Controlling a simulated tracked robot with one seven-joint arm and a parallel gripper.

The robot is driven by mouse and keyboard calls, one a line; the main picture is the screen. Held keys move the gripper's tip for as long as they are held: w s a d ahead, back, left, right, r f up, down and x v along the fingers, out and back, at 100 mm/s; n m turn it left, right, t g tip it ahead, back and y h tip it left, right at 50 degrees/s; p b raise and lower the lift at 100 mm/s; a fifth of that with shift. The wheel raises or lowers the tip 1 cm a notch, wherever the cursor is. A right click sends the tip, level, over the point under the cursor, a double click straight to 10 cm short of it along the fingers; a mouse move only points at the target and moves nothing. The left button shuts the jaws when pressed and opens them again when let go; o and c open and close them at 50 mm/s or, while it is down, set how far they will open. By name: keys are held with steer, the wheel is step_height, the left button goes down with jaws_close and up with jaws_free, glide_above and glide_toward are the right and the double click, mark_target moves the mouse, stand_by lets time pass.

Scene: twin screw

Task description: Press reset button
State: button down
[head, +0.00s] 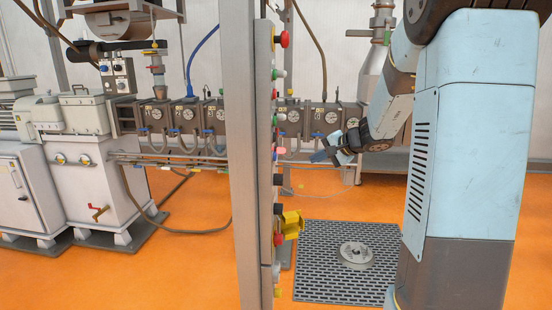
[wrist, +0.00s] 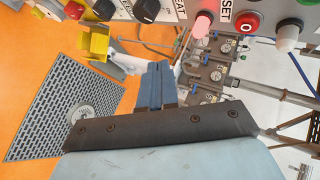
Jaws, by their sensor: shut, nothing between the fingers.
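The control panel shows upside-down along the top edge of the wrist view, with a partly cut-off label ending in "SET" (wrist: 229,10). Beside this label are a pinkish-red lit button (wrist: 202,25) and a red button marked 0 (wrist: 248,20). I cannot tell for certain which one the label names. In the head view the panel is edge-on, and a small pink button (head: 281,150) sticks out to the right. My gripper (head: 318,157) is right of the panel, apart from it. Its blue fingers (wrist: 159,66) are shut and empty, below and left of the lit button in the wrist view.
A grey post (head: 245,130) stands left of the panel buttons. A yellow part (head: 292,222) juts out low on the panel. A round metal part (head: 356,253) lies on a floor grate (head: 320,285).

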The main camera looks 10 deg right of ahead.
steer(key=w+a, duration=0.2)
steer(key=a, duration=0.6)
steer(key=shift+w+a, duration=0.2)
steer(key=shift+w, duration=0.15)
steer(key=shift+a, duration=0.1)
stand_by(2.0)
steer(key=shift+w+a+r, duration=0.1)
steer(key=shift+a, duration=0.25)
steer(key=shift+w+a, duration=0.1)
steer(key=shift+a, duration=0.35)
stand_by(1.0)
steer(key=shift+s+d, duration=0.25)
steer(key=shift+d, duration=0.65)
steer(key=shift+s+d, duration=0.25)
steer(key=shift+d, duration=0.55)
steer(key=shift+s+d, duration=0.3)
steer(key=shift+d, duration=0.45)
steer(key=shift+s+d, duration=0.25)
steer(key=shift+d, duration=0.55)
